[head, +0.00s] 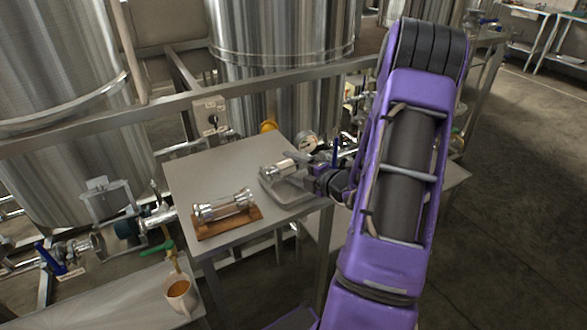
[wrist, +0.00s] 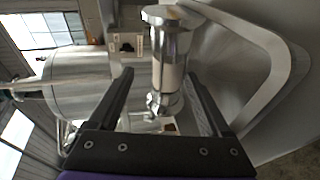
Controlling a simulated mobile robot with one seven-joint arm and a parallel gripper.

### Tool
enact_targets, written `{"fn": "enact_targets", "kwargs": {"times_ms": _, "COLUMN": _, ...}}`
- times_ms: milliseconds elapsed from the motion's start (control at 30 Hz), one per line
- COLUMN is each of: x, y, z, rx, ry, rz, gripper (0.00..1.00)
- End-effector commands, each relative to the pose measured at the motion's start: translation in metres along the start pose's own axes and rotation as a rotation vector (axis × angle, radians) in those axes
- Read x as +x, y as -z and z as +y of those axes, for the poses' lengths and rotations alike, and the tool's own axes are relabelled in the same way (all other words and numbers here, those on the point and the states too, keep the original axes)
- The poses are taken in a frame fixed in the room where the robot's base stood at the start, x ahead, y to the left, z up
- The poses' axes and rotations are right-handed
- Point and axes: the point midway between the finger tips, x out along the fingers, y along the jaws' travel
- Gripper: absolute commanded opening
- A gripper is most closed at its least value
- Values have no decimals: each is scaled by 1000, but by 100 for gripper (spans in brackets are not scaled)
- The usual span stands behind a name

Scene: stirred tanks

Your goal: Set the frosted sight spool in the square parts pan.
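The frosted sight spool (head: 281,168), a pale tube with shiny metal ends, shows at the back left of the square parts pan (head: 290,195). I cannot tell whether it rests in the pan or is just above it. My gripper (head: 312,172) is at the spool's right end. In the wrist view the spool (wrist: 169,65) lies lengthwise between the two dark fingers, with gaps visible on both sides, so my gripper (wrist: 163,85) looks open around it. The pan's rim (wrist: 275,60) curves along the right there.
A clear spool (head: 224,205) lies on a wooden cradle (head: 228,222) at the table's front left. The table (head: 205,165) is bare behind it. A cup of orange-brown liquid (head: 180,294) stands lower left. Large steel tanks (head: 280,50), a rail and a dial gauge (head: 306,143) stand behind.

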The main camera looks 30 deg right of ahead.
Motion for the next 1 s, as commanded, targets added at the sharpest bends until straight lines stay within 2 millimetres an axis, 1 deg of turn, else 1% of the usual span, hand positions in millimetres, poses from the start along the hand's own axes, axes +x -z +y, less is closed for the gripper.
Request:
{"fn": "enact_targets", "kwargs": {"times_ms": 133, "x": -1, "y": 0, "z": 2, "rx": 1, "ry": 2, "rz": 0, "gripper": 88}}
{"fn": "enact_targets", "kwargs": {"times_ms": 267, "x": -6, "y": 0, "z": 14, "rx": 2, "ry": 3, "rz": -2, "gripper": 88}}
{"fn": "enact_targets", "kwargs": {"times_ms": 300, "x": -14, "y": -1, "z": 11, "rx": 3, "ry": 4, "rz": -5, "gripper": 88}}
{"fn": "enact_targets", "kwargs": {"times_ms": 367, "x": -27, "y": -1, "z": 11, "rx": 3, "ry": 4, "rz": -5, "gripper": 88}}
{"fn": "enact_targets", "kwargs": {"times_ms": 600, "x": -81, "y": -1, "z": 12, "rx": 2, "ry": 3, "rz": -5, "gripper": 88}}
{"fn": "enact_targets", "kwargs": {"times_ms": 700, "x": -99, "y": 0, "z": 12, "rx": 2, "ry": 3, "rz": -3, "gripper": 88}}
{"fn": "enact_targets", "kwargs": {"times_ms": 833, "x": -115, "y": 0, "z": 11, "rx": 2, "ry": 2, "rz": -3, "gripper": 88}}
{"fn": "enact_targets", "kwargs": {"times_ms": 1000, "x": -123, "y": 1, "z": 11, "rx": 1, "ry": 2, "rz": 0, "gripper": 88}}
